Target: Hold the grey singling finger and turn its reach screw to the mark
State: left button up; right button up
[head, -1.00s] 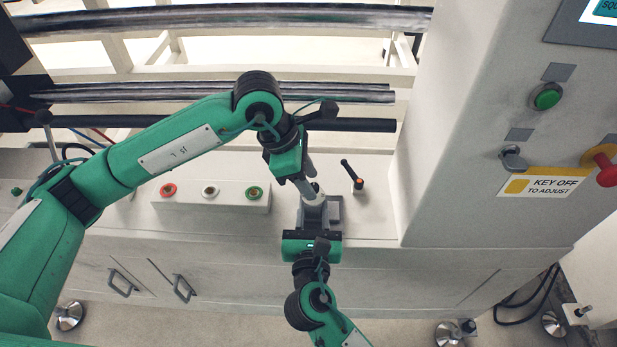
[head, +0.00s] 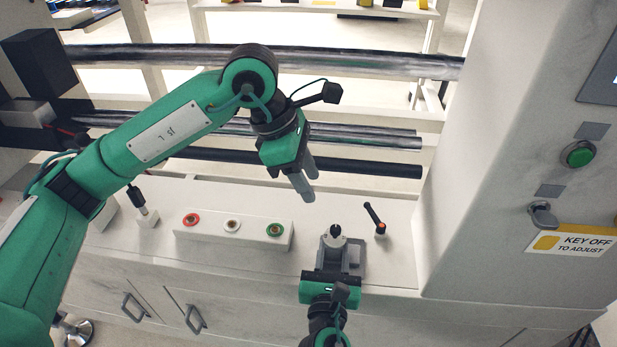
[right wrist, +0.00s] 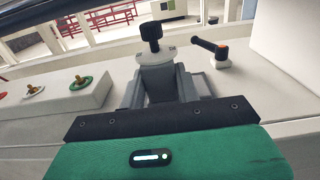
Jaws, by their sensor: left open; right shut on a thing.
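The grey singling finger (head: 334,242) stands on the white ledge, with a black screw knob (head: 336,230) on top. In the right wrist view the knob (right wrist: 150,36) rises from a pale marked top plate (right wrist: 157,57); the marks are too small to read. My right gripper (head: 335,262) is shut on the singling finger from the near side, and its fingers hide part of the body. My left gripper (head: 306,180) is open and empty, above and to the left of the knob, apart from it.
A white block (head: 232,236) with red, white and green rings is to the left. Dark rails (head: 300,162) run behind. A white cabinet (head: 480,180) with a green button (head: 579,154) bounds the right.

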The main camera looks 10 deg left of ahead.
jog(key=shift+f, duration=0.1)
jog(key=o, duration=1.3)
jog(key=c, duration=0.7)
jog(key=shift+s+p, duration=0.65)
jog(key=shift+s, duration=1.1)
jog(key=s+p, duration=0.1)
jog(key=s, duration=0.3)
jog(key=shift+s, duration=0.25)
